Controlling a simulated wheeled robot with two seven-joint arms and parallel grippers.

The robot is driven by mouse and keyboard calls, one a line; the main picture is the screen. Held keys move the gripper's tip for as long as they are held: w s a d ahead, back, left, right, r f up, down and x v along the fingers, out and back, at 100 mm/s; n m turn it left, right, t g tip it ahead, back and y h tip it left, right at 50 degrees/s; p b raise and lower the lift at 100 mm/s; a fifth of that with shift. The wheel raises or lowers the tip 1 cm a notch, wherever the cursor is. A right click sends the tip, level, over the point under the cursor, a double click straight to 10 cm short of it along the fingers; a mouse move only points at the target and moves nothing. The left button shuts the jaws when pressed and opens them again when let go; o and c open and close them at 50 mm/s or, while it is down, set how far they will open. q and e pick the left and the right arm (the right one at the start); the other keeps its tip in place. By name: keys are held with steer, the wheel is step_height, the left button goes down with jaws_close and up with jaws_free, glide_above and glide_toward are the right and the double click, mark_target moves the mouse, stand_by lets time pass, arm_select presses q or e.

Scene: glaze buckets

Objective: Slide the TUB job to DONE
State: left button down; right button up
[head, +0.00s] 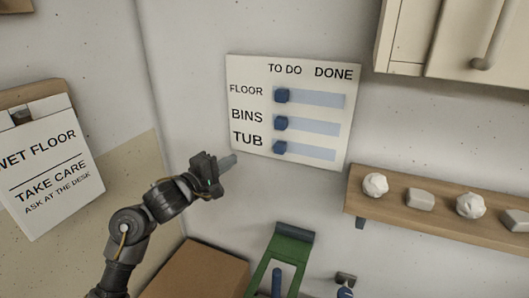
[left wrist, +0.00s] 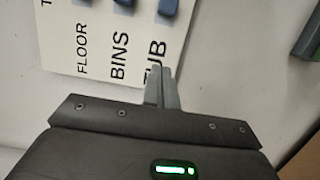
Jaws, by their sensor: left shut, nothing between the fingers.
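A white job board (head: 245,75) hangs on the wall with TO DO and DONE headings and rows FLOOR, BINS and TUB. The blue TUB block (head: 279,147) sits at the left, TO DO end of its pale blue track (head: 315,153). The FLOOR block (head: 281,95) and BINS block (head: 280,123) are also at their left ends. My left gripper (head: 230,161) is shut and empty, left of and slightly below the TUB block, apart from it. In the left wrist view its fingertips (left wrist: 162,75) overlap the TUB lettering, with the TUB block (left wrist: 168,7) at the top edge. My right gripper is out of view.
A wooden shelf (head: 440,215) with several pale lumps is right of and below the board. A cabinet (head: 450,40) hangs at upper right. A green-framed object (head: 290,250) stands below the board. A WET FLOOR sign (head: 45,165) is at left.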

mark_target(280, 148)
arm_select(q)
steer(key=p+x, duration=0.1)
steer(key=x, duration=0.9)
steer(key=shift+w+d+r+p, duration=0.15)
steer(key=shift+d+p, duration=0.1)
steer(key=shift+p, duration=0.15)
steer(key=shift+s+d+p, duration=0.25)
steer(key=shift+s+d, duration=0.05)
steer(key=shift+d, duration=0.25)
steer(key=shift+s+d+p, duration=0.25)
steer(key=shift+s+d, duration=0.1)
steer(key=shift+d, duration=0.15)
steer(key=shift+s+d, duration=0.3)
steer(key=shift+d, duration=0.3)
steer(key=shift+f, duration=0.2)
